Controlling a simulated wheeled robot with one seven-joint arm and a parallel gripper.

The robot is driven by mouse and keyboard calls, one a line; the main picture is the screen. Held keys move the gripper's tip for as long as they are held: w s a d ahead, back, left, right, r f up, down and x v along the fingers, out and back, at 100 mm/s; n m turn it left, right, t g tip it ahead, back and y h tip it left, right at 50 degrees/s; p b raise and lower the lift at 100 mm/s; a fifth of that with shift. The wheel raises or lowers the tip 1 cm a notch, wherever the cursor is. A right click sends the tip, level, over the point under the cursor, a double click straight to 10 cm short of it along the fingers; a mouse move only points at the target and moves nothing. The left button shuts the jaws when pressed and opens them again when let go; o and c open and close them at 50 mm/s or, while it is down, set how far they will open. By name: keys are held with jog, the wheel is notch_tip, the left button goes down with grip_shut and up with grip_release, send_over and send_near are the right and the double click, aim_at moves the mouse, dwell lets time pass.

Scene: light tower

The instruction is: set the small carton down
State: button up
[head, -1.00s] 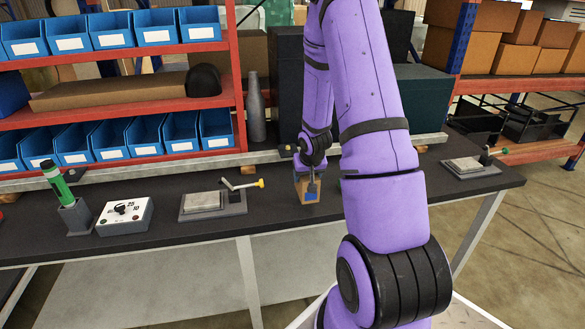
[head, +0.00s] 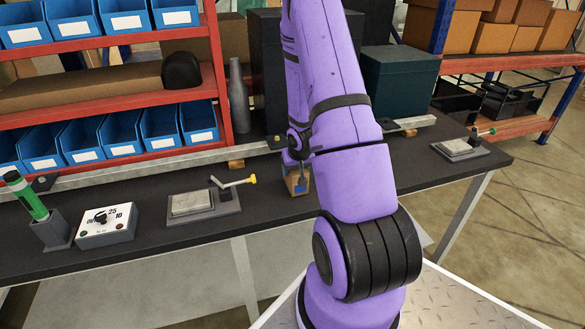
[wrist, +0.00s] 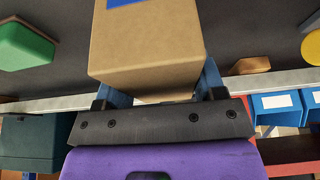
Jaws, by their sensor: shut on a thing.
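The small carton (head: 297,186) is a brown cardboard box with a blue patch. It is upright at the dark bench in the head view, partly behind my arm. My gripper (head: 298,168) is above it and shut on it. In the wrist view the carton (wrist: 147,45) fills the upper middle, between the two blue fingers of my gripper (wrist: 160,88). Its underside is hidden, so I cannot tell whether it touches the bench.
The bench top (head: 150,232) holds a crank fixture (head: 205,203) left of the carton, a switch box (head: 107,225) and a green-topped holder (head: 38,215). A metal rail (head: 100,172) runs behind.

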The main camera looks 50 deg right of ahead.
jog(key=shift+f, duration=0.15)
jog(key=o, duration=1.1)
